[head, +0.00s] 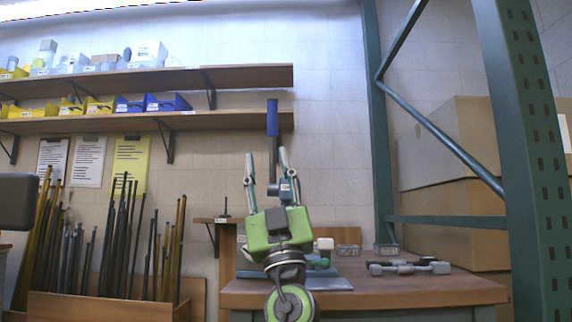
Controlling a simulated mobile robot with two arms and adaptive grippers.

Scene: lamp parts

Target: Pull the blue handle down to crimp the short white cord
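The blue handle (272,118) stands upright on a grey lever, above the wooden bench. My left gripper (266,154), green and grey, points upward with its fingers spread apart. The lever shows between the fingers, closer to the right one; I cannot tell whether the fingers are around it or in front of it. The blue-grey base plate (335,284) of the tool is on the bench, partly hidden by my gripper and wrist. I cannot make out the short white cord. My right gripper is not in view.
A green rack post (530,160) stands at right, with cardboard boxes (430,235) behind. Shelves (240,76) with bins hang upper left, above upright rods (120,240).

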